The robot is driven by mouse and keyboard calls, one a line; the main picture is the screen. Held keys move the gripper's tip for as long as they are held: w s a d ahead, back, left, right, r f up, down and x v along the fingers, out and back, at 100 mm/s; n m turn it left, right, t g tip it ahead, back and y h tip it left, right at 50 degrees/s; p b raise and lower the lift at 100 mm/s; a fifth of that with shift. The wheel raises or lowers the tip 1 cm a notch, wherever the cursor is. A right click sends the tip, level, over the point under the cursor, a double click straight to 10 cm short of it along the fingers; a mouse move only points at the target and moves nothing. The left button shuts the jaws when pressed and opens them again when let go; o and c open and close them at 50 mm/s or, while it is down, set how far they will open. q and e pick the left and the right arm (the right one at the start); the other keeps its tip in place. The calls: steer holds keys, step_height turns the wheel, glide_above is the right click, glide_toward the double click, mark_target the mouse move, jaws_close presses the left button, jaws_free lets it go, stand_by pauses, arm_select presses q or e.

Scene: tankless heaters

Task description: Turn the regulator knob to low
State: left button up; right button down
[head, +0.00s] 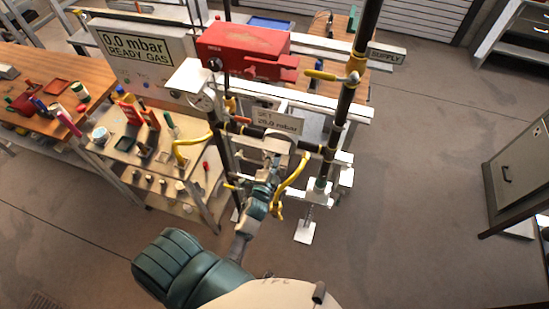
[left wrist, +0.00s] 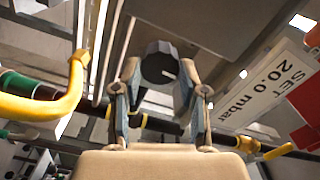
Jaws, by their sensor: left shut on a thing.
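The regulator knob (left wrist: 158,62) is a dark, round cylinder in the left wrist view, between the two fingers of my left gripper (left wrist: 158,78). The fingers are shut on its sides. In the head view, my left gripper (head: 275,163) is at the middle of the pipe stand, under the dark horizontal pipe, and the knob cannot be made out clearly there. A sign (head: 277,122) above it reads 20.0 mbar; in the left wrist view the sign (left wrist: 265,90) reads SET 20.0 mbar. I see no low mark on the knob. My right gripper is not in view.
Yellow levers (head: 194,147) (head: 292,182) flank the gripper. A dark vertical pipe (head: 343,112) stands to its right. A red box (head: 240,42) and a panel (head: 137,50) reading 0.0 mbar READY GAS are behind.

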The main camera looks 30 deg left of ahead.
arm_select(q)
steer(key=shift+s+f, duration=0.1)
steer(key=shift+f, duration=0.2)
steer(key=o, duration=0.9)
steer(key=shift+c, duration=0.2)
steer(key=shift+s, duration=0.1)
steer(key=v, duration=1.1)
steer(key=shift+s, duration=0.35)
